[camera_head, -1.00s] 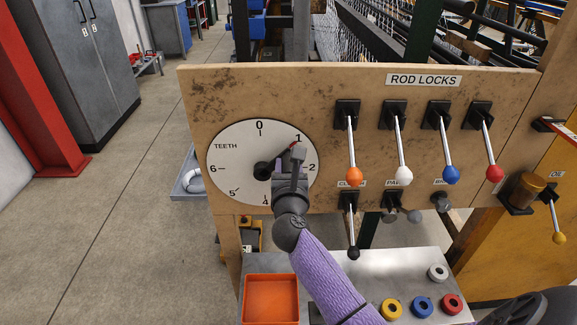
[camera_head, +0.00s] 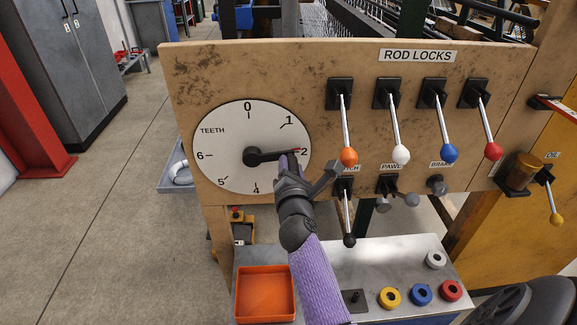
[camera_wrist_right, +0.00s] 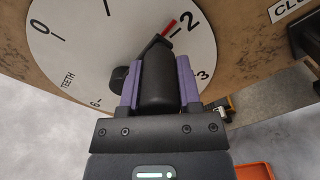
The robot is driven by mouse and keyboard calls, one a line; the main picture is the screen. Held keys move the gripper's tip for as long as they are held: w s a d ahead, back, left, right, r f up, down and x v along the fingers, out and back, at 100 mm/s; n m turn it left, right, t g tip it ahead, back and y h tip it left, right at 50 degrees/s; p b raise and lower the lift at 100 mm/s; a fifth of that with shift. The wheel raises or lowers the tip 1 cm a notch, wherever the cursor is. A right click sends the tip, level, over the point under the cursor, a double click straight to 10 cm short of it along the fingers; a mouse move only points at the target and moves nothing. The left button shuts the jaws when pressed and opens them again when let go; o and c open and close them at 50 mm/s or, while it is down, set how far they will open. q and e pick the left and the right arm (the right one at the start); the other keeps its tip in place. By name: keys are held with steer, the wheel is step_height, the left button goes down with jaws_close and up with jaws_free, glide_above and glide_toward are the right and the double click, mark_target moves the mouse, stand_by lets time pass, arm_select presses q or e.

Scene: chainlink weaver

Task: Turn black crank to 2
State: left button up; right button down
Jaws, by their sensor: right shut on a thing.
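The white TEETH dial (camera_head: 220,165) is on the wooden panel, with numbers around its rim. The black crank (camera_head: 268,156) runs from the dial's centre toward the right, and its red tip (camera_head: 296,151) is at the 2. In the right wrist view the red tip (camera_wrist_right: 169,27) also lies beside the 2. My right gripper (camera_head: 288,165) is shut on the crank's black handle (camera_wrist_right: 157,80), with a purple finger on each side of it. The gripper partly hides the dial's right edge. My left gripper is not in view.
Rod lock levers with orange (camera_head: 348,157), white (camera_head: 400,154), blue (camera_head: 449,150) and red (camera_head: 493,151) knobs hang right of the dial. A black-knobbed lever (camera_head: 349,240) hangs close to my right gripper. An orange tray (camera_head: 265,294) and coloured rings sit on the metal shelf below.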

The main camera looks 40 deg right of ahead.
steer(key=shift+f+m+b, duration=0.3)
steer(key=shift+f+m, duration=0.25)
steer(key=shift+m, duration=0.05)
steer(key=shift+c, duration=1.4)
jaws_free()
